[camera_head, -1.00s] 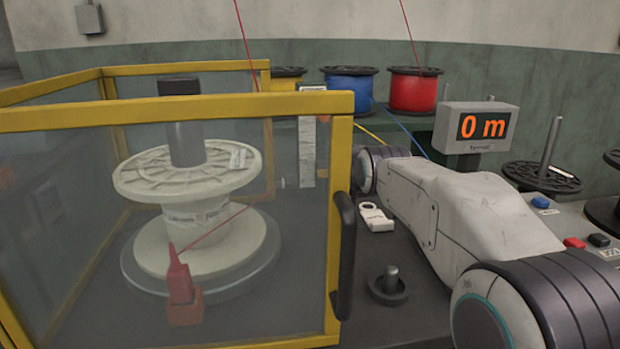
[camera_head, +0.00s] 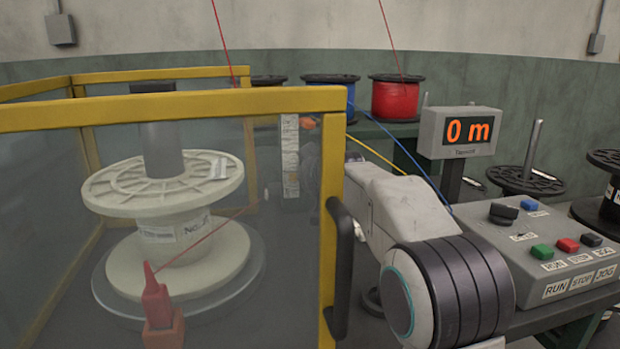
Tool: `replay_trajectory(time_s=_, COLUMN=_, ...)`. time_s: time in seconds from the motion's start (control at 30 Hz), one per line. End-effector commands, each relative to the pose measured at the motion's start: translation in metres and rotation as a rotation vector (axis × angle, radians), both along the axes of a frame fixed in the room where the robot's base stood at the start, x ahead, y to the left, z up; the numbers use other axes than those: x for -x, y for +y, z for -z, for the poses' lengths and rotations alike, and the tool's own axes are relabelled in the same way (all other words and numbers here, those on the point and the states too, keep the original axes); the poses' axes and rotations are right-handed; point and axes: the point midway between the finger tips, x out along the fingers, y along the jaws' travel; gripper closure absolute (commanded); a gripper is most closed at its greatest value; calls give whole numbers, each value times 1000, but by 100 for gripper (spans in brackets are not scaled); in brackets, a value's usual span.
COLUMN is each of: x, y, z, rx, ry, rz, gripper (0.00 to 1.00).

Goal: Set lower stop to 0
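A tall white scale strip (camera_head: 290,155) with small markings stands behind the clear guard panel. A small orange piece (camera_head: 307,123) sits beside its upper part; I cannot tell whether it is a stop, and its reading is too small to make out. I cannot clearly identify a lower stop. My arm reaches forward on the right of the guard, and its far end passes behind the guard's yellow post. A dim dark shape shows through the panel beside the strip, perhaps my gripper. Its fingers cannot be made out.
The yellow-framed guard (camera_head: 332,190) with a black handle (camera_head: 340,265) encloses a cream spool (camera_head: 165,187) and a red-tipped wire guide (camera_head: 158,305). A display (camera_head: 460,132) reads 0 m. A control box (camera_head: 550,250) stands right. Blue (camera_head: 329,92) and red (camera_head: 395,97) spools stand behind.

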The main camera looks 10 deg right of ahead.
Motion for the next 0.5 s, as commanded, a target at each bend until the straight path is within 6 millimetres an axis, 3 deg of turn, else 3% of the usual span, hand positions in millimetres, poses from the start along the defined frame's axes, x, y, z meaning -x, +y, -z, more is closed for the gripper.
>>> replay_trajectory(time_s=0.33, x=-2, y=0, z=1, rx=0, ry=1, rz=0, gripper=50)
replay_trajectory(time_s=0.5, x=-1, y=0, z=1, rx=0, ry=1, rz=0, gripper=66)
